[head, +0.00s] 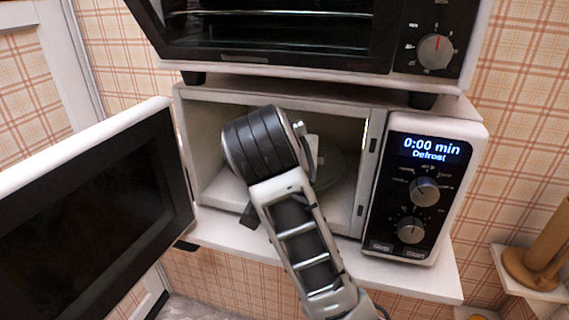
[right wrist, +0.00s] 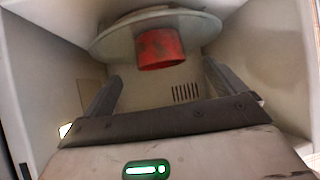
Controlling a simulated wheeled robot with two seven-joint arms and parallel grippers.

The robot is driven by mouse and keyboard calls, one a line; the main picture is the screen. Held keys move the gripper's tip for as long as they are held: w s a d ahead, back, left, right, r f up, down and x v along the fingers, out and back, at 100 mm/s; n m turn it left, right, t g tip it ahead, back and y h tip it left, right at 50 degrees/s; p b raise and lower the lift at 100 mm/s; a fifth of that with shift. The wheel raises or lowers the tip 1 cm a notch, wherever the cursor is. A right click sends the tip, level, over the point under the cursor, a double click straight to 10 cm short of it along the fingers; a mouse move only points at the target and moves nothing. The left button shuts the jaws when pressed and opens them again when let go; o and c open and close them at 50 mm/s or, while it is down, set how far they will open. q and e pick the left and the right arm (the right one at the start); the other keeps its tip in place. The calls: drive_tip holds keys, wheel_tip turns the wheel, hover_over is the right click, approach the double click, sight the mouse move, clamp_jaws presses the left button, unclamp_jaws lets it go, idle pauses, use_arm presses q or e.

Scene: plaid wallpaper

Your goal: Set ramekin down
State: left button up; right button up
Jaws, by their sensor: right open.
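A red ramekin (right wrist: 160,50) is on the round turntable plate (right wrist: 108,42) inside the microwave (head: 218,150), seen in the right wrist view. My right gripper (right wrist: 160,72) is open and empty. Its two fingers are apart, with the ramekin beyond their tips and clear of them. In the head view my right arm reaches into the microwave and its wrist hides the ramekin and most of the gripper. Part of the plate (head: 330,160) shows behind the wrist. My left gripper is in neither view.
The microwave door (head: 95,215) stands wide open on the left. The control panel (head: 412,195) on the right reads 0:00 min, Defrost. A toaster oven (head: 300,38) sits on top of the microwave. A white shelf (head: 415,278) carries it. A wooden object (head: 535,255) stands at the far right.

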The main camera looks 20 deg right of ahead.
drive_tip(key=p+x, duration=0.1)
drive_tip(key=x, duration=0.5)
drive_tip(key=shift+w+d+f, duration=0.15)
drive_tip(key=shift+w+f, duration=0.05)
drive_tip(key=shift+f, duration=0.05)
drive_tip(key=c, duration=1.1)
